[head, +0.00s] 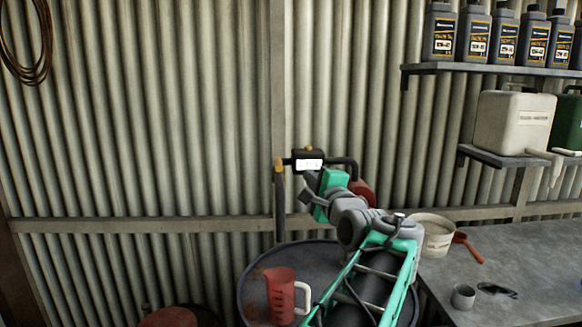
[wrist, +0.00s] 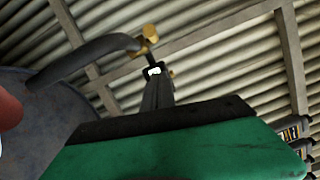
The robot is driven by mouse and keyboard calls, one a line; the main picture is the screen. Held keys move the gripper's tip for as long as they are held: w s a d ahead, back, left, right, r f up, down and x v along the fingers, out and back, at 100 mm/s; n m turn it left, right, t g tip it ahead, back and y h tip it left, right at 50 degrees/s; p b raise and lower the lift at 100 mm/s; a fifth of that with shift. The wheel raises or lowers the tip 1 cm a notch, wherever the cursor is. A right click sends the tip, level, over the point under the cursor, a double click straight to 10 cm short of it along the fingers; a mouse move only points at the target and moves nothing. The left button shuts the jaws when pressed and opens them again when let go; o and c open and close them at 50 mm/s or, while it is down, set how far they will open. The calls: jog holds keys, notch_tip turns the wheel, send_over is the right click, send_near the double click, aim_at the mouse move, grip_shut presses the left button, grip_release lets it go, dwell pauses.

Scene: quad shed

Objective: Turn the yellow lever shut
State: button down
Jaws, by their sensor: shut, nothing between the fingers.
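A small yellow piece, which looks like the yellow lever (head: 280,165), sits at the left end of a dark curved pipe (head: 346,163) in the head view. In the wrist view yellow parts of the valve (wrist: 150,34) show at the end of the grey pipe (wrist: 85,58). The lever's exact angle is hard to tell. My gripper (head: 308,188) is shut and empty, just below the pipe and right of the yellow piece. Its narrow fingers (wrist: 156,88) point toward the valve in the wrist view. I cannot tell whether they touch it.
A dark box with a white label (head: 309,164) sits on the pipe. A red jug (head: 281,292) stands on the drum top (head: 253,290). A white bucket (head: 437,238) and a metal cup (head: 463,296) stand on the workbench (head: 540,255). Shelves hold bottles (head: 474,38) and a canister (head: 512,120).

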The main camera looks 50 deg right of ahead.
aim_at(279, 166)
jog(key=w, duration=0.1)
jog(key=w+p, duration=0.1)
jog(key=w, duration=0.1)
jog(key=w+a+r, duration=0.1)
jog(key=w, duration=0.1)
jog(key=shift+w, duration=0.15)
jog(key=shift+a+f, duration=0.1)
jog(key=shift+w+a+f+b, duration=0.1)
jog(key=shift+w+a+b, duration=0.85)
jog(key=shift+a+b, duration=0.25)
jog(key=shift+w+a, duration=0.1)
